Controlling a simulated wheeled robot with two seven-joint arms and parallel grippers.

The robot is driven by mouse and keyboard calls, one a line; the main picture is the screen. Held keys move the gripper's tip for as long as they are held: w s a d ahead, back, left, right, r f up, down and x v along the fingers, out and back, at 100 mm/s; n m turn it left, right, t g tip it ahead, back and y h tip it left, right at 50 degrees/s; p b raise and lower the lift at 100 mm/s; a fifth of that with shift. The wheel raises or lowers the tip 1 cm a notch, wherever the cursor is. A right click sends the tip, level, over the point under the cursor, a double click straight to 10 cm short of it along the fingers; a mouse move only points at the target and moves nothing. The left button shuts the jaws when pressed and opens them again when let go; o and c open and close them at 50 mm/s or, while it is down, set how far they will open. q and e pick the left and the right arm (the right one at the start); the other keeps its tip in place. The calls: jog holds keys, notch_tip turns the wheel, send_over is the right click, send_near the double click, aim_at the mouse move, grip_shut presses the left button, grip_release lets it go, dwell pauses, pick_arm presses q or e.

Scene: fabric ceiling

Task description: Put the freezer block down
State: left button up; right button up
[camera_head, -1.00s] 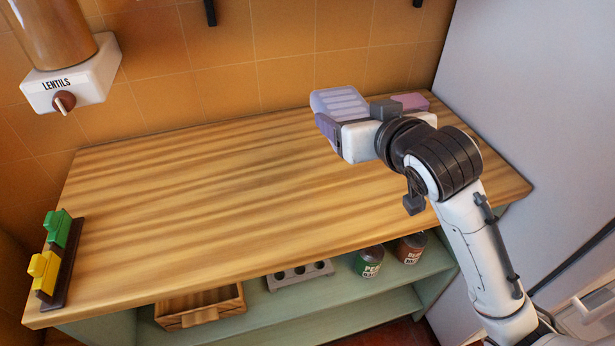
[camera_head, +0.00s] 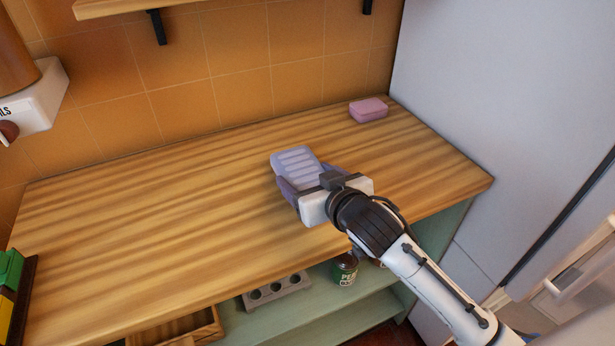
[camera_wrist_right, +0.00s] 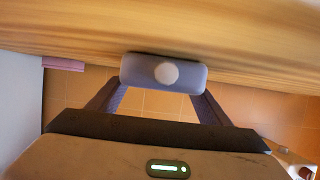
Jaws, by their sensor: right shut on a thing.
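The freezer block (camera_head: 298,163) is pale lilac with a ribbed top. My right gripper (camera_head: 302,180) is shut on it, with a finger along each side. In the right wrist view the block's end (camera_wrist_right: 163,74), with a pale round spot, sits between the two fingers (camera_wrist_right: 163,92). The block is over the middle right of the wooden counter (camera_head: 150,210). Whether it touches the wood or hangs just above it, I cannot tell. My left gripper is not in view.
A pink block (camera_head: 368,110) lies at the back right of the counter. Green and yellow things (camera_head: 12,275) stand at the left end. The left and middle of the counter are clear. A green can (camera_head: 345,269) and a grey holder (camera_head: 275,291) are on the shelf below.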

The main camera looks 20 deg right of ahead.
jog(key=shift+r, duration=0.1)
jog(key=o, duration=1.4)
jog(key=shift+f, duration=0.2)
